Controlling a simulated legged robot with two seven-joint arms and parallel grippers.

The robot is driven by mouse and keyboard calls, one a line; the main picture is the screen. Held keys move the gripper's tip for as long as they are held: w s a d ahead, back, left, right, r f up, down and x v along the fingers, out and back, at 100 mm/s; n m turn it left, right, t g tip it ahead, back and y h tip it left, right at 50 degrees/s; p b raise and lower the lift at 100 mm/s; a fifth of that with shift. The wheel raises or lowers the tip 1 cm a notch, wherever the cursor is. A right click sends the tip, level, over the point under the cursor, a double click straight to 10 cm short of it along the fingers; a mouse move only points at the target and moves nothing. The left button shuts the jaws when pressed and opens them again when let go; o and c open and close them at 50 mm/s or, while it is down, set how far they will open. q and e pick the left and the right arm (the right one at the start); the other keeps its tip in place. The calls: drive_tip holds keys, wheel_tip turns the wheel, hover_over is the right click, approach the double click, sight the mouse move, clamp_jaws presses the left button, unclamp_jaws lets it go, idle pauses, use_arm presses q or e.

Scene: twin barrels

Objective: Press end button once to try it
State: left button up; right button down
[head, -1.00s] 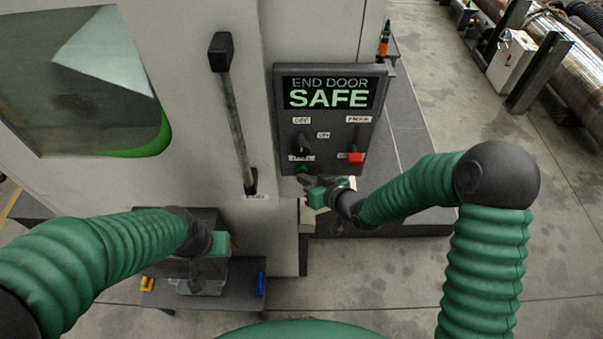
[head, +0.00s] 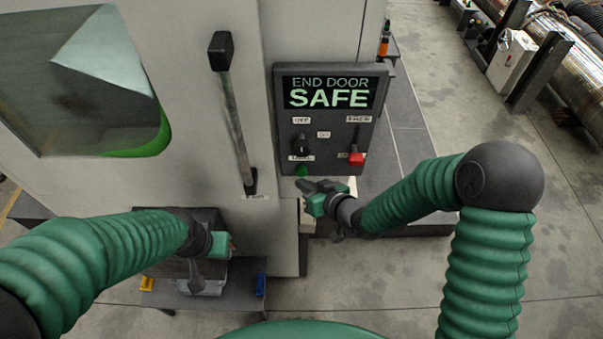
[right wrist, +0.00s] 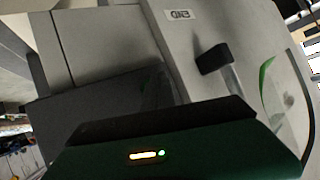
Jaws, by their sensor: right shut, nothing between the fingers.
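A dark control panel (head: 276,120) on the pale machine has a lit screen (head: 329,92) reading "END DOOR SAFE". A green button (head: 301,171) sits at its lower left, a black knob (head: 302,145) above it, and a red switch (head: 356,160) at the lower right. Small labels are too blurred to read surely. My right gripper (head: 301,185) is shut and empty, just below the green button; contact cannot be judged. In the right wrist view its dark fingers (right wrist: 160,118) show, not the button. My left gripper (head: 230,243) is low at the left; its jaws are unclear.
A door handle (head: 232,115) stands left of the panel and also shows in the right wrist view (right wrist: 214,59), near an "END" label (right wrist: 178,14). A dark low table (head: 235,287) is under my left gripper. Open floor (head: 390,280) lies at the lower right.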

drive_tip(key=shift+s, duration=2.5)
